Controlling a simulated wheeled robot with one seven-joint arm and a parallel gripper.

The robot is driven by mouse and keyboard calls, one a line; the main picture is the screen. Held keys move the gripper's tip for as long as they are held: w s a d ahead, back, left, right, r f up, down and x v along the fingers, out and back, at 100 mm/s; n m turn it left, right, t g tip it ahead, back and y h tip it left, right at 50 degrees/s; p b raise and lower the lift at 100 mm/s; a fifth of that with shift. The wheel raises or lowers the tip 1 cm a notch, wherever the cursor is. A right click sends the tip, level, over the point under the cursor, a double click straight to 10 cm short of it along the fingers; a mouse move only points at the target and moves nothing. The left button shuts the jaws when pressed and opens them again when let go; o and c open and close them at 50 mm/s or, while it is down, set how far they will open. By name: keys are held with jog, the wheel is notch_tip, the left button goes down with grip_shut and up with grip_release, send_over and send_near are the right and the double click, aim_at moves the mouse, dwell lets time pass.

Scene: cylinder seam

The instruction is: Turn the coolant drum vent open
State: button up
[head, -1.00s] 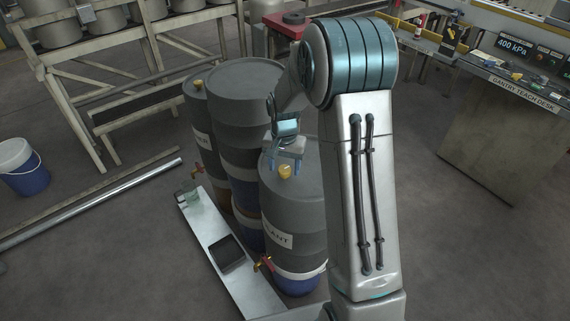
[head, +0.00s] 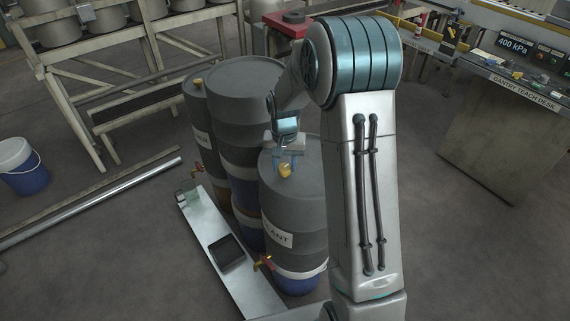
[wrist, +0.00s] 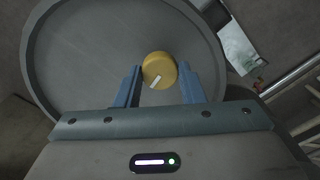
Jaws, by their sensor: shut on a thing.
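The coolant drum (head: 283,205) is the dark grey front drum, with a label partly reading "ANT" and a blue lower part. Its yellow round vent cap (head: 285,170) sits on the drum top. In the wrist view the cap (wrist: 159,70) lies between the fingertips of my gripper (wrist: 159,80), with a white mark pointing toward the lower left. My gripper, in the head view (head: 287,165), is over the drum top and shut on the cap. A red-handled tap (head: 264,263) sits low on the drum's front.
Other grey drums (head: 243,100) stand close behind and left.

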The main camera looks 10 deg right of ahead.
jog(key=n, duration=0.3)
jog(key=shift+n+b, duration=0.3)
jog(key=shift+b, duration=0.05)
jog(key=n, duration=0.3)
jog(key=shift+n, duration=0.3)
jog(key=n, duration=0.6)
jog(key=shift+r, duration=0.15)
jog(key=n+p, duration=0.1)
jog(key=n, duration=0.3)
jog(key=shift+n, duration=0.4)
jog(key=shift+w+n+p, duration=0.1)
jog(key=shift+n+p, duration=0.85)
jog(key=shift+n, duration=0.95)
jog(key=o, duration=1)
